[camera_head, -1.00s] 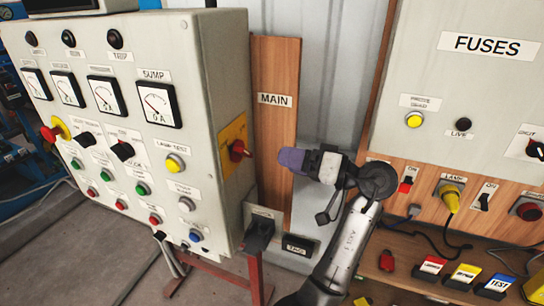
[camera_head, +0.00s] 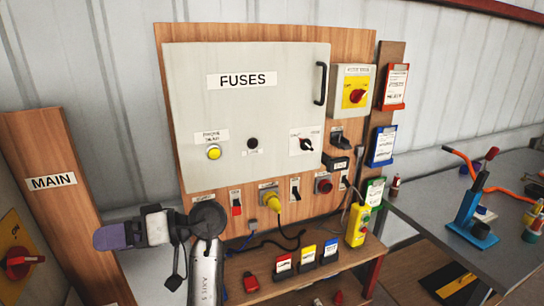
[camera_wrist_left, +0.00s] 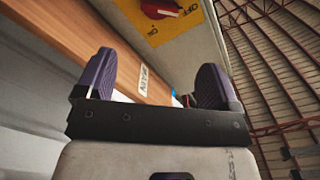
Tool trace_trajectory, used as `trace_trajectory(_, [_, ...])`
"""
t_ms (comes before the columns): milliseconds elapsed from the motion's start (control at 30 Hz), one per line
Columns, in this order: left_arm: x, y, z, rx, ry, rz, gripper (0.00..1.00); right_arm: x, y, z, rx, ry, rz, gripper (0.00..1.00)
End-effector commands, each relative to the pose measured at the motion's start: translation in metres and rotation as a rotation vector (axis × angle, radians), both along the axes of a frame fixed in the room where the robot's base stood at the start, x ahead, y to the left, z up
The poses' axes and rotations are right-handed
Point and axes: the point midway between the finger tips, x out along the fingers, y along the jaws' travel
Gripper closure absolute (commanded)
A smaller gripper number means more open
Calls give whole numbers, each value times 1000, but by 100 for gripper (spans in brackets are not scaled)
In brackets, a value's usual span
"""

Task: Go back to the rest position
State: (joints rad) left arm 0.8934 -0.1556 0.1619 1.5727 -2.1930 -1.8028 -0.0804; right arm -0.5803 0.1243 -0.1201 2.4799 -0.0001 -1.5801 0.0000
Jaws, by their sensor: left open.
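My left gripper (camera_head: 107,237) has purple fingers and shows side-on at the lower left of the head view, pointing left. It is in front of the wall and the lower part of the wooden MAIN board (camera_head: 70,215). In the left wrist view the two purple fingers (camera_wrist_left: 155,85) stand wide apart with nothing between them. Beyond them are the MAIN board (camera_wrist_left: 65,50) and the red rotary switch on its yellow plate (camera_wrist_left: 160,9). That switch (camera_head: 20,261) also shows at the head view's left edge. My right gripper is out of view.
The FUSES cabinet (camera_head: 240,135) is on the wall panel right of my left arm. A wooden shelf (camera_head: 240,266) below it holds coloured tags and a yellow pendant (camera_head: 357,225). A grey bench (camera_head: 420,215) with a blue tool (camera_head: 470,220) stands at the right.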

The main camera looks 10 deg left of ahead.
Motion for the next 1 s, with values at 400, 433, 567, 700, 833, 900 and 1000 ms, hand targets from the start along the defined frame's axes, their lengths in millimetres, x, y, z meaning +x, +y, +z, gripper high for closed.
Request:
trace_trajectory(400, [50, 24, -23, -246, -236, -493, 13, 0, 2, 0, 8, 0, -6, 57])
trace_trajectory(433, [54, 23, -23, -271, -274, -551, 13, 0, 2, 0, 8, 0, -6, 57])
trace_trajectory(567, [73, 12, -14, -351, -436, -809, 13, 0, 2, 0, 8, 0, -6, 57])
trace_trajectory(700, [86, -11, -6, -414, -576, -1098, 13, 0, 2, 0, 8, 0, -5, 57])
trace_trajectory(833, [86, -43, -23, -486, -636, -1363, 13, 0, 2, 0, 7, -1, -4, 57])
trace_trajectory(900, [80, -65, -44, -543, -637, -1503, 13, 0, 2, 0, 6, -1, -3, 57])
trace_trajectory(1000, [61, -96, -87, -646, -602, -1679, 13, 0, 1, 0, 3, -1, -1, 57])
